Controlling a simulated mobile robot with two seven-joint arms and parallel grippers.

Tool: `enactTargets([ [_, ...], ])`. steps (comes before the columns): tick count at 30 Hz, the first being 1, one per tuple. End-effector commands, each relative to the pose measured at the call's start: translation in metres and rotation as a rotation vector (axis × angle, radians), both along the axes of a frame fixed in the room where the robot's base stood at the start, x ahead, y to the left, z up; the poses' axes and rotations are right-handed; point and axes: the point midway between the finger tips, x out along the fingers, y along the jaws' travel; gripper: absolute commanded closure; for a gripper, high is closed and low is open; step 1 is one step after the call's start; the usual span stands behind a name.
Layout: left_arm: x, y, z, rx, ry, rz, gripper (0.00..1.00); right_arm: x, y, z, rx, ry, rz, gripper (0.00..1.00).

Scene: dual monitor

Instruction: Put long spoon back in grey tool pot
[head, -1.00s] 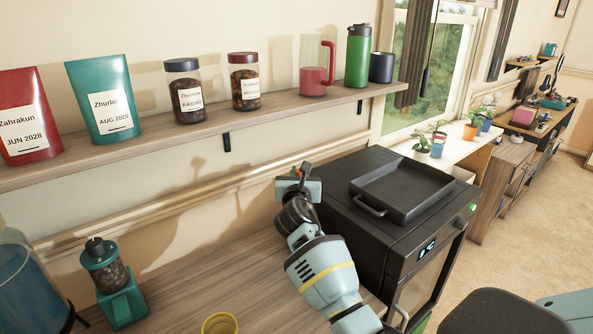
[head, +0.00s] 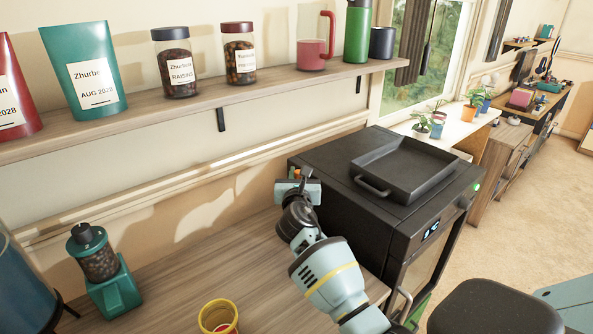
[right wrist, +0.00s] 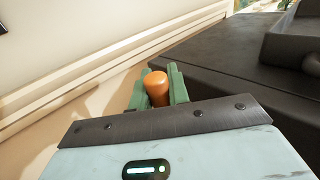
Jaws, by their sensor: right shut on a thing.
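My right gripper (head: 296,175) is over the wooden counter, beside the left side of the black oven. In the right wrist view its green fingers (right wrist: 158,88) are shut on an orange-brown rounded handle end (right wrist: 157,84). This looks like the end of the long spoon; the rest of it is hidden behind the gripper. The grey tool pot cannot be made out in either view. My left gripper is not in view.
The black oven (head: 455,205) carries a black tray (head: 410,170) on top. A wall shelf (head: 270,98) with jars, bags and cups runs above the counter (head: 175,268). A green grinder (head: 115,290) and a yellow cup (head: 204,316) stand at the left and front.

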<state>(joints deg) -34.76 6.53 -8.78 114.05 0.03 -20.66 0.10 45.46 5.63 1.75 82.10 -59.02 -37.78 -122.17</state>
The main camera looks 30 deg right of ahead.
Motion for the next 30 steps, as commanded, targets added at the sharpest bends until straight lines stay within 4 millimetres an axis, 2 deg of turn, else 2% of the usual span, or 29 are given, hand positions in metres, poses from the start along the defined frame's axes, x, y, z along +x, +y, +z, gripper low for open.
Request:
enactTargets([
  [1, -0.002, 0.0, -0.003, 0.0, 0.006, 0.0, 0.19, 0.0, 0.0, -0.007, -0.001, 0.003, 0.0, 1.0],
  [9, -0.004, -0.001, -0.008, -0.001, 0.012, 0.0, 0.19, 0.0, 0.0, -0.018, 0.0, 0.001, 0.001, 1.0],
  [22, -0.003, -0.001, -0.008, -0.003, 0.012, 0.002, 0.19, 0.0, 0.0, -0.019, -0.001, -0.001, 0.0, 1.0],
  [23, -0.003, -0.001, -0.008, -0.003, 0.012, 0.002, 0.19, 0.0, 0.0, -0.019, -0.001, -0.001, 0.0, 0.79],
  [28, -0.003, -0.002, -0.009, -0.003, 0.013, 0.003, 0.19, 0.0, 0.0, -0.019, -0.001, -0.001, 0.0, 0.57],
  [30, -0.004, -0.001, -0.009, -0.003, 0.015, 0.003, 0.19, 0.0, 0.0, -0.019, -0.001, -0.001, 0.0, 0.57],
])
